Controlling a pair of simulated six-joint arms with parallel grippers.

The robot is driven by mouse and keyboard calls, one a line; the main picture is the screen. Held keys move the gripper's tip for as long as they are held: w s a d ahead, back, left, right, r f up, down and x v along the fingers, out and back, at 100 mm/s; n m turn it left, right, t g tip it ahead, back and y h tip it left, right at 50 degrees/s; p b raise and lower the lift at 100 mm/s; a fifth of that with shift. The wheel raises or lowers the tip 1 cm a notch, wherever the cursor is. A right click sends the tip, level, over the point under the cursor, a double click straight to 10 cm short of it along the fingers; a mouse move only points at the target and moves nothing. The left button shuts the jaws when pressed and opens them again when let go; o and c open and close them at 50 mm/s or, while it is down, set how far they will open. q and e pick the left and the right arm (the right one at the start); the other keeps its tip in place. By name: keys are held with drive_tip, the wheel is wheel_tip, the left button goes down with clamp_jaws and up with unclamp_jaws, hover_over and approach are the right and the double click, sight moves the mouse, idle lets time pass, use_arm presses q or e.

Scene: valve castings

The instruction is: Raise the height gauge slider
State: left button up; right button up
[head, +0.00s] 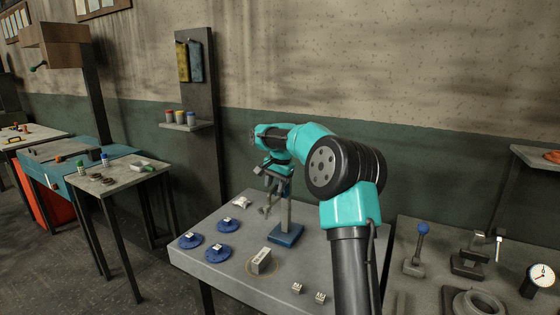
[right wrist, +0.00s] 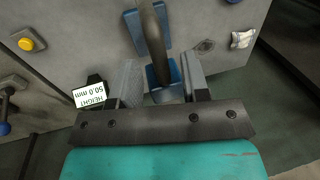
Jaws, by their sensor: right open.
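The height gauge (head: 287,236) has a blue base and a grey upright post on the near table. My right gripper (head: 273,180) is over the upper part of the gauge, partly hidden by my arm. Its fingers (right wrist: 163,84) are open, one on each side of the gauge; contact cannot be told. A readout (right wrist: 90,97) beside the left finger shows HEIGHT 50.0 mm. My left gripper is not in view.
Blue discs (head: 190,240) lie at the table's left, and a labelled grey block (head: 261,259) lies in front of the gauge. Small metal pieces (head: 297,287) lie near the front edge. The right table holds a dial gauge (head: 541,276). A gap separates the tables.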

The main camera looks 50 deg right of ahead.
drive_tip(key=s+r, duration=0.3)
drive_tip(key=r, duration=1.3)
drive_tip(key=shift+d+r, duration=0.15)
drive_tip(key=shift+d, duration=0.3)
